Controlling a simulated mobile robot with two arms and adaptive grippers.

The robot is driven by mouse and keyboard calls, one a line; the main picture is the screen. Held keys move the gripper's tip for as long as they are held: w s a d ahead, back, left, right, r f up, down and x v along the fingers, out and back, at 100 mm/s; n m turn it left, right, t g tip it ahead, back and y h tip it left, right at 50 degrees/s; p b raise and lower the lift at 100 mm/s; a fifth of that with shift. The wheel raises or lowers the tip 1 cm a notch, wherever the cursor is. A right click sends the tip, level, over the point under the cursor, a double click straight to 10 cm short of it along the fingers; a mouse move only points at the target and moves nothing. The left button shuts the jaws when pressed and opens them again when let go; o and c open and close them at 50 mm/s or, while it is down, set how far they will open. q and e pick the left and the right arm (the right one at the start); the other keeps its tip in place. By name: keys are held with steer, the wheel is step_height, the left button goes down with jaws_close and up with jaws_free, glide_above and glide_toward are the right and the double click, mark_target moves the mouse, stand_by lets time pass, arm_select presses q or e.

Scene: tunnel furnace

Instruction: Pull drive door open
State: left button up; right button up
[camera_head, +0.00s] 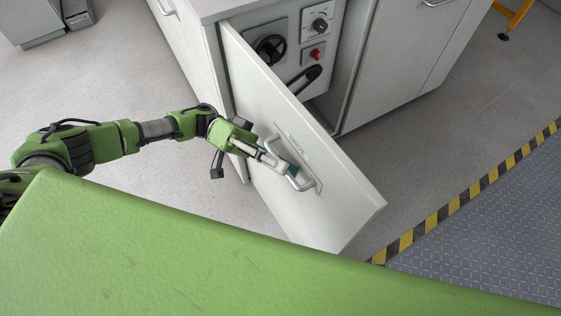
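The drive door (335,208) is a light grey panel hinged at its left edge on the cabinet. It stands swung well out from the cabinet front, and the drive compartment behind it shows. The door's bar handle (305,184) sits on its outer face, below a small label. The fingers cover some of the handle. My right gripper is not in view.
A yellow-black stripe (465,194) borders a metal floor plate at right. Grey floor around the door is clear.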

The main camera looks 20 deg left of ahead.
arm_select(q)
steer(key=v, duration=1.2)
stand_by(0.7)
